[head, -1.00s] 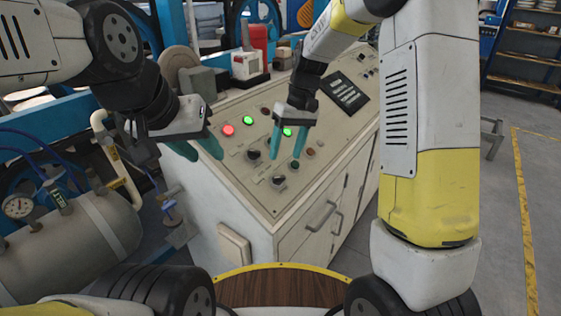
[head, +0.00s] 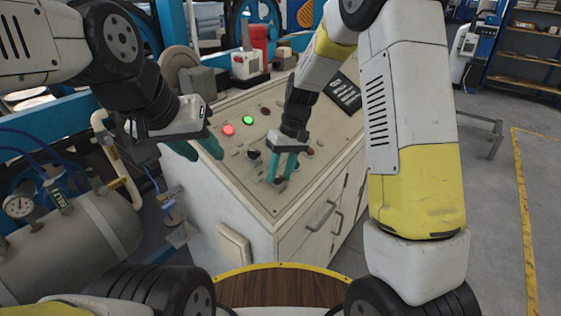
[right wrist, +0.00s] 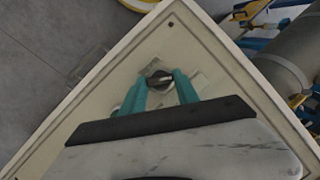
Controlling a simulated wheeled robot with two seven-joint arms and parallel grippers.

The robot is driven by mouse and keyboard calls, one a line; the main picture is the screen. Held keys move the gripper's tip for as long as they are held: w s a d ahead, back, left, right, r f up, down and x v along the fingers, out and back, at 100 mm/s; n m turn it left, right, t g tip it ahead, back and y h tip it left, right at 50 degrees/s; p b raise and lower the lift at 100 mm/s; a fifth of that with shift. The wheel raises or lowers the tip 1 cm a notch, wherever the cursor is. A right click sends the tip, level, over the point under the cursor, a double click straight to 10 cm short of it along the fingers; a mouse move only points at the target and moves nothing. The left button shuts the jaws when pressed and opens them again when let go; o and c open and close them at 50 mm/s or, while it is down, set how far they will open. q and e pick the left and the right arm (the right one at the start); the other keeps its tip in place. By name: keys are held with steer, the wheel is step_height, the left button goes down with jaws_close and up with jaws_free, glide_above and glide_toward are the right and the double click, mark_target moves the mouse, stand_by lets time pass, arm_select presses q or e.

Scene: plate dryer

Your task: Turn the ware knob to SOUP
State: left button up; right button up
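The ware knob (right wrist: 160,80) is a dark round knob with a lighter grip bar, near the front corner of the cream control panel. I cannot read its label or setting. My right gripper (right wrist: 160,77) is open, with its teal fingers on either side of this knob in the right wrist view. I cannot tell whether they touch it. In the head view, my right gripper (head: 280,180) points down at the panel and largely hides the knob. My left gripper (head: 203,152) is open and empty beside the panel's left edge.
The control panel (head: 240,182) also carries a red light (head: 228,130), a green light (head: 248,119) and another dark knob (head: 253,154) close to my right gripper. A tank (head: 75,235) with a gauge stands at the left. Open floor lies at the right.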

jaws_close()
steer(key=shift+m, duration=0.3)
steer(key=shift+w+d+m+y, duration=0.1)
steer(key=shift+d+m+y, duration=0.1)
steer(key=shift+m+y, duration=0.75)
steer(key=m, duration=0.2)
steer(key=m+y, duration=0.1)
steer(key=m, duration=0.1)
steer(key=shift+d+f+m+g, duration=0.1)
steer(key=shift+d+m+g, duration=0.05)
steer(key=shift+m+g, duration=0.2)
steer(key=m+y, duration=0.2)
steer(key=m, duration=0.1)
steer(key=shift+d, duration=0.15)
steer(key=shift+f+m+t+y, duration=0.1)
steer(key=shift+m+t+y, duration=0.4)
steer(key=shift+m, duration=0.75)
steer(key=shift+f+m+t+y, duration=0.1)
steer(key=shift+m+t+y, duration=0.35)
steer(key=shift+m, duration=0.8)
